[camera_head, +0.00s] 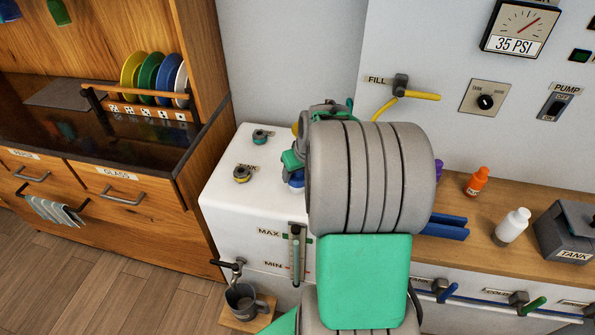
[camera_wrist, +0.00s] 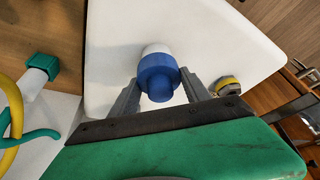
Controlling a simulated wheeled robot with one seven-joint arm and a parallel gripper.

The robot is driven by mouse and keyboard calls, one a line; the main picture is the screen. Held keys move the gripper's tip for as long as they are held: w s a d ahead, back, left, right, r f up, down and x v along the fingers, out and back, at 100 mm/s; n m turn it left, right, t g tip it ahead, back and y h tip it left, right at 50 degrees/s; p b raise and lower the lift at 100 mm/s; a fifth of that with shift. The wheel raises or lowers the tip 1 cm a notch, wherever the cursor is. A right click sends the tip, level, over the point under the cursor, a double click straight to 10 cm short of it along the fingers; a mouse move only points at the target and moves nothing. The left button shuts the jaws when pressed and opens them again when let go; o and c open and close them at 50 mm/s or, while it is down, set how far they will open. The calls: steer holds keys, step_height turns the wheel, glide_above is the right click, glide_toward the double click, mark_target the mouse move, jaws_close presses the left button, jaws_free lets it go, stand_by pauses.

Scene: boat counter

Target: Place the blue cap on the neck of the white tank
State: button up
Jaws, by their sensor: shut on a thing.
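The blue cap (camera_wrist: 158,78) is between the two fingers of my gripper (camera_wrist: 161,80), which is shut on it. In the wrist view a short white neck (camera_wrist: 155,48) shows directly beyond the cap, over the white tank top (camera_wrist: 115,50). The cap lines up with the neck and seems to meet it; I cannot tell whether it is seated. In the head view the white tank (camera_head: 225,205) stands in the middle, and a bit of the blue cap (camera_head: 296,179) shows at the left of my arm.
Two small fittings sit on the tank top, a teal one (camera_head: 262,136) and a yellow-ringed one (camera_head: 242,173). A yellow-handled fill tap (camera_head: 402,88) is on the wall behind. A grey mug (camera_head: 244,299) stands under the tank's spout. An orange bottle (camera_head: 477,182) and a white bottle (camera_head: 512,225) stand right.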

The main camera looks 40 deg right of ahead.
steer(key=shift+f+b, duration=0.6)
steer(key=o, duration=1.4)
steer(key=shift+r+p, duration=0.35)
steer(key=d+v, duration=0.1)
steer(key=v, duration=1.1)
steer(key=s+a+f+n, duration=0.1)
steer(key=s+a, duration=0.2)
steer(key=a, duration=0.8)
steer(key=s+a+f+n+g, duration=0.1)
steer(key=s+a, duration=0.3)
steer(key=a, duration=0.8)
steer(key=shift+s+f+y, duration=0.3)
steer(key=shift+f+y, duration=0.05)
steer(key=shift+y, duration=0.05)
